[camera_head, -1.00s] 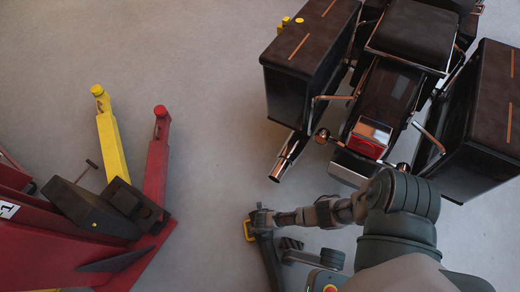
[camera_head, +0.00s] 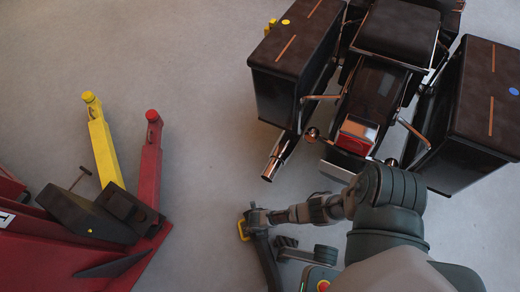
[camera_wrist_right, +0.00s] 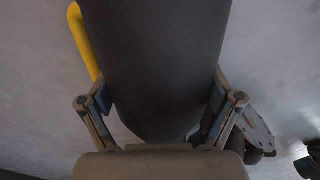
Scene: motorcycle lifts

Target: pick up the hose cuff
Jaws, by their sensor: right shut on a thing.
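The hose cuff (camera_wrist_right: 155,60) is a broad dark grey tapered tube in the right wrist view, between the fingers of my right gripper (camera_wrist_right: 157,108). The gripper is shut on it, one finger on each side. In the head view, my right gripper (camera_head: 256,219) is at the upper end of a dark hose-like piece (camera_head: 267,262) that runs down to the bottom edge. A yellow handle-like part (camera_head: 243,230) is beside the grip; a yellow bar also shows in the wrist view (camera_wrist_right: 84,42). My left gripper is not in view.
A motorcycle with side cases (camera_head: 292,65) stands at the upper right, its exhaust pipe (camera_head: 276,160) above my right gripper. A red lift (camera_head: 50,255) with a yellow arm (camera_head: 104,145) and a red arm (camera_head: 150,165) is at the left. Floor between them is clear.

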